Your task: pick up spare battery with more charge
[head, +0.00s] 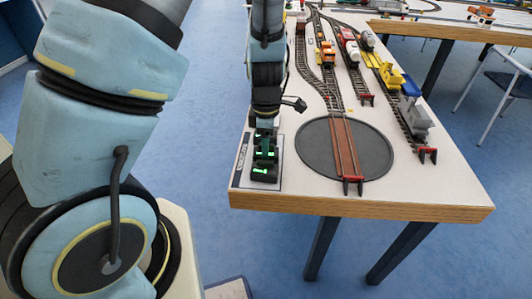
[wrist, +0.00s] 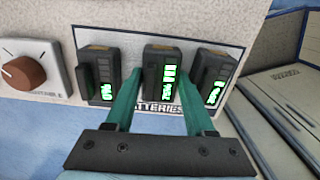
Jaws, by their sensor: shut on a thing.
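Three dark spare batteries with green displays stand in a row on a white label marked BATTERIES (wrist: 228,38). In the wrist view the middle battery (wrist: 160,72) lights the most green bars; the left battery (wrist: 97,75) and the right battery (wrist: 210,78) light fewer. The digits are too small to read surely. My gripper (wrist: 160,84) has its two teal fingers on either side of the middle battery and is shut on it. The battery still stands in the row. In the head view the batteries (head: 264,153) sit at the near left table corner, below my gripper (head: 264,128).
A control box with a brown knob (wrist: 24,73) stands left of the batteries in the wrist view. In the head view a round turntable (head: 375,150) lies right of them, with tracks and model trains (head: 350,52) behind. The table's front edge (head: 360,206) is close.

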